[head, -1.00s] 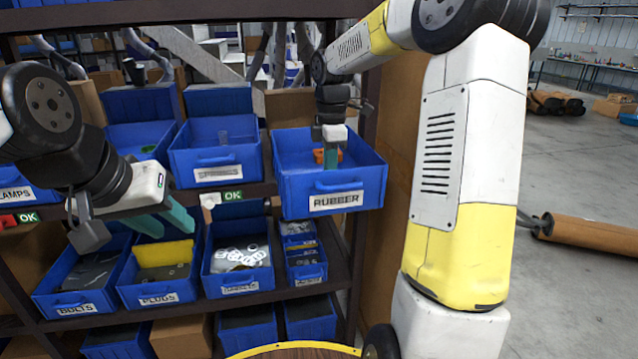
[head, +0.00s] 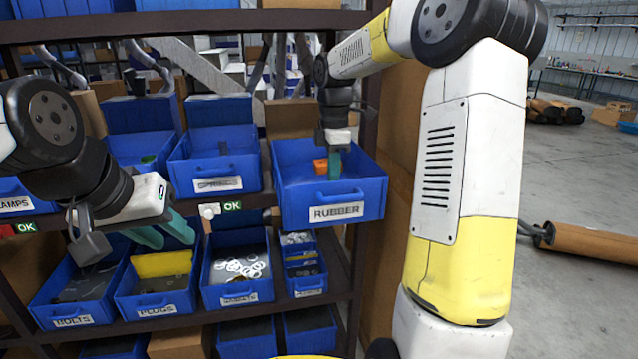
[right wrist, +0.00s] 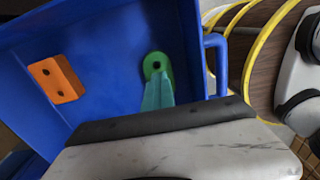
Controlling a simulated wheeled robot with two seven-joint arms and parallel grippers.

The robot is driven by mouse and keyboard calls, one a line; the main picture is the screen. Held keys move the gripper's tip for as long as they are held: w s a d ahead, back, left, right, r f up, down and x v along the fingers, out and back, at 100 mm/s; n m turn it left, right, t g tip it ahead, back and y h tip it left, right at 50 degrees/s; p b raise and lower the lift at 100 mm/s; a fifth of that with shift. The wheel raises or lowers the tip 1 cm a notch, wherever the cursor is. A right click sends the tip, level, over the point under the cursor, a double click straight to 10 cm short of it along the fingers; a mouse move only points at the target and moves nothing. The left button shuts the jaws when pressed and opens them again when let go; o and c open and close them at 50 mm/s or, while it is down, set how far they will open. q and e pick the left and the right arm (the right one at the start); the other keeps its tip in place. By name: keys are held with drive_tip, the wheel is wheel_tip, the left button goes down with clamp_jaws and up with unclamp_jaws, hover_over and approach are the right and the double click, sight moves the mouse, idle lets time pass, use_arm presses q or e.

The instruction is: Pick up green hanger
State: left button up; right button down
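The green hanger (right wrist: 154,64) lies in the blue RUBBER bin (right wrist: 108,27), near its handle side, in the right wrist view. It has a dark hole in its visible end; its other end is hidden. My right gripper (head: 334,176) reaches down into this bin in the head view. Its teal fingers (right wrist: 158,84) are close together and overlap the hanger in the wrist view; whether they clamp it I cannot tell. My left gripper (head: 170,238) is open and empty in front of the lower shelf bins, its two teal fingers apart.
An orange hanger (right wrist: 57,80) with two holes lies in the same bin, apart from the fingers. The SPRINGS bin (head: 215,184) stands left of it. Bins of plugs (head: 155,310) and bolts (head: 72,320) are below. A brown cardboard panel (head: 398,150) is at the right.

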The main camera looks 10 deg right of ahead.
wheel_tip(320, 180, up, 7)
drive_tip(key=shift+a, duration=0.25)
drive_tip(key=shift+c, duration=2.2)
unclamp_jaws()
wheel_tip(320, 180, up, 6)
drive_tip(key=shift+w+r, duration=0.1)
drive_tip(key=shift+r, duration=0.4)
drive_tip(key=shift+c, duration=0.7)
drive_tip(key=shift+a+f, duration=0.1)
drive_tip(key=shift+f, duration=0.2)
drive_tip(key=c, duration=0.4)
wheel_tip(320, 180, down, 17)
drive_tip(key=shift+r, duration=0.2)
